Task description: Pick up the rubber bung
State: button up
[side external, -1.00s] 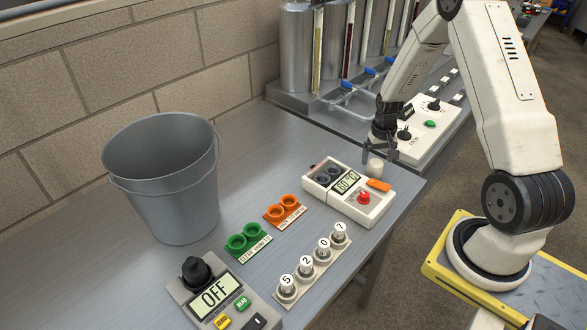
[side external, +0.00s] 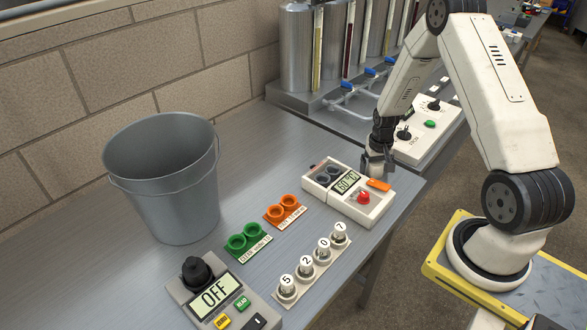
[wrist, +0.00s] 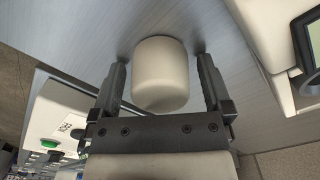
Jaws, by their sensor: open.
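The rubber bung (wrist: 161,75) is a pale cream, rounded cylinder standing on the metal bench. In the wrist view it sits between the two dark fingers of my gripper (wrist: 161,62), with a visible gap on each side. My gripper is open, and its fingers reach down on either side of the bung. In the side external view my gripper (side external: 378,160) is low at the bench, just behind the white meter box, and its fingers mostly hide the bung there.
The white meter box (side external: 336,206) with an orange tab stands close in front of my gripper. A white control panel (side external: 425,140) is just behind it. Orange cups (side external: 283,210), green cups (side external: 247,242) and a grey bucket (side external: 172,205) are further left. Open bench lies left of my gripper.

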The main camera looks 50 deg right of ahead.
jog(key=c, duration=1.2)
jog(key=shift+o, duration=0.2)
jog(key=shift+r, duration=0.1)
jog(key=shift+r, duration=0.7)
jog(key=s+a+r, duration=0.7)
jog(key=s+r, duration=0.4)
jog(key=s, duration=0.1)
jog(key=shift+r, duration=0.2)
